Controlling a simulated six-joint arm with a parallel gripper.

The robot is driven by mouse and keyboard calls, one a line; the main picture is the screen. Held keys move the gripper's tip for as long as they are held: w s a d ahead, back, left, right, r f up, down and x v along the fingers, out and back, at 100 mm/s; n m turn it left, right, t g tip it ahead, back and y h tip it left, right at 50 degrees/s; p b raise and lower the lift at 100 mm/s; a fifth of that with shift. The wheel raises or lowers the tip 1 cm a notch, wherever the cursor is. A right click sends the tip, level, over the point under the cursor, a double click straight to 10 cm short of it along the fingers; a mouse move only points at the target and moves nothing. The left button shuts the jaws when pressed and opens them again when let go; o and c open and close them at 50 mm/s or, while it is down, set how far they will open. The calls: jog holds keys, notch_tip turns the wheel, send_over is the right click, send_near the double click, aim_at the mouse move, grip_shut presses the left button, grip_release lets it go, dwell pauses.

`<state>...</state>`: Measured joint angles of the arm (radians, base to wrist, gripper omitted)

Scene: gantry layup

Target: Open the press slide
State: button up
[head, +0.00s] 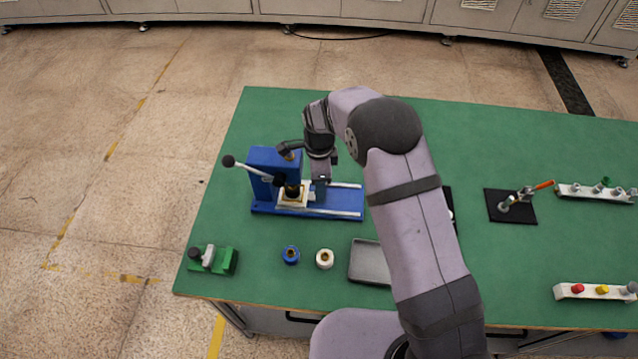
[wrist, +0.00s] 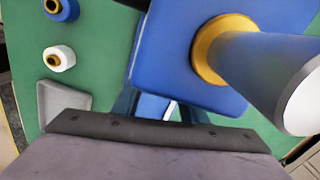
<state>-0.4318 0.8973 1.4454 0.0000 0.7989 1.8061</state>
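The blue press (head: 272,165) stands at the left of the green table, with a lever ending in a black knob (head: 228,161). Its slide, a cream block (head: 293,195), sits below the press head on pale rails (head: 345,199) running right along the blue base. My gripper (head: 320,190) points down just right of the block, over the rails. Contact with the slide cannot be told. In the wrist view the blue press head (wrist: 180,60), its brass collar and a grey cylinder (wrist: 265,75) fill the right; my fingertips are hidden there.
A blue ring (head: 290,255), a white ring (head: 325,259) and a grey tray (head: 370,262) lie in front of the press. A green fixture (head: 222,261) is at the front left. A black plate with a clamp (head: 510,206) and peg strips stand right.

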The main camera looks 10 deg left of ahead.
grip_shut()
jog(key=d, duration=0.8)
grip_release()
jog(key=shift+a, duration=0.1)
notch_tip(320, 180, up, 7)
jog(key=b, duration=0.2)
jog(key=shift+r, duration=0.2)
